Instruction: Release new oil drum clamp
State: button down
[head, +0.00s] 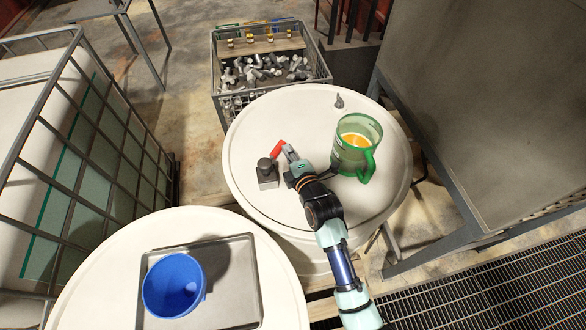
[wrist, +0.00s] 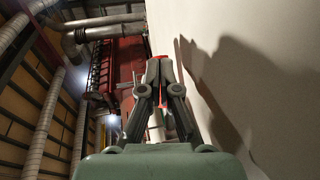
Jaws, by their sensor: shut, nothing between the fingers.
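A red handle (head: 279,148), seemingly of the clamp, shows on the far white drum's lid (head: 240,130). A small dark grey block with a round knob (head: 267,173) stands just below it in the head view. My gripper (head: 289,151) is low over the lid, with its tips right beside the red handle; I cannot tell whether they touch. In the wrist view my gripper's fingers (wrist: 159,62) meet at the tips with nothing held. A red strip (wrist: 163,85) shows behind them, partly hidden by the fingers.
A green jug (head: 357,146) with amber liquid stands on the lid, right of my arm. A small grey spout-like piece (head: 339,101) is near the far rim. A nearer drum (head: 95,268) bears a tray (head: 236,305) with a blue funnel or bucket (head: 173,284). A parts crate (head: 225,100) stands behind.

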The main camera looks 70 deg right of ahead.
jog(key=shift+w+d, duration=0.35)
jog(key=shift+w, duration=0.3)
jog(key=shift+w+b, duration=0.1)
jog(key=shift+b, duration=0.2)
jog(key=v, duration=1.2)
jog(key=shift+r, duration=0.15)
